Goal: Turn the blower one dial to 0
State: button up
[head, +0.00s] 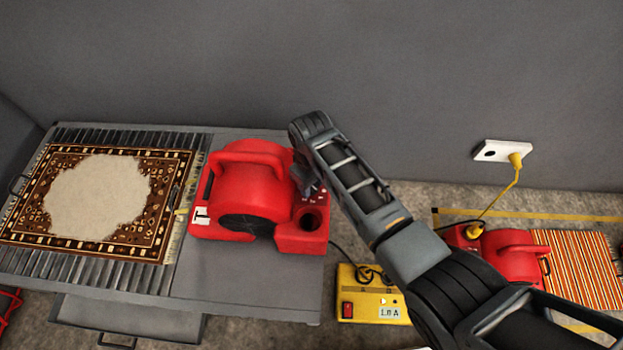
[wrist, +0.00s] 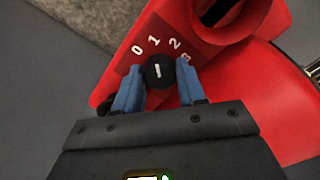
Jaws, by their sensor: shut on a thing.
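The red blower (head: 245,190) stands on the grey table, with a white label showing a dark mark, perhaps a 1, on its front. Its dial (wrist: 158,70) is a black knob with a white pointer line, on a red panel with the numbers 0, 1, 2 and 3. The line points at about 1 in the wrist view. My gripper (wrist: 158,84) has its two blue fingers on either side of the dial and is shut on it. In the head view my gripper (head: 310,188) is at the blower's right end and hides the dial.
A patterned rug (head: 100,200) lies on a ribbed rack left of the blower. A yellow box (head: 366,300) with a red switch is on the floor. A second red blower (head: 510,255) stands at right by a striped rug (head: 575,268). A wall outlet (head: 493,151) holds a yellow plug.

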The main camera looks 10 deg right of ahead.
jog(key=n+p, duration=0.1)
jog(key=n, duration=0.3)
jog(key=shift+r+n, duration=0.1)
jog(key=shift+n, duration=0.2)
jog(key=shift+n+p, duration=0.35)
jog(key=shift+n, duration=1.55)
jog(key=o, duration=0.8)
notch_tip(320, 180, up, 8)
jog(key=shift+f+p, duration=0.15)
jog(key=shift+p, duration=0.45)
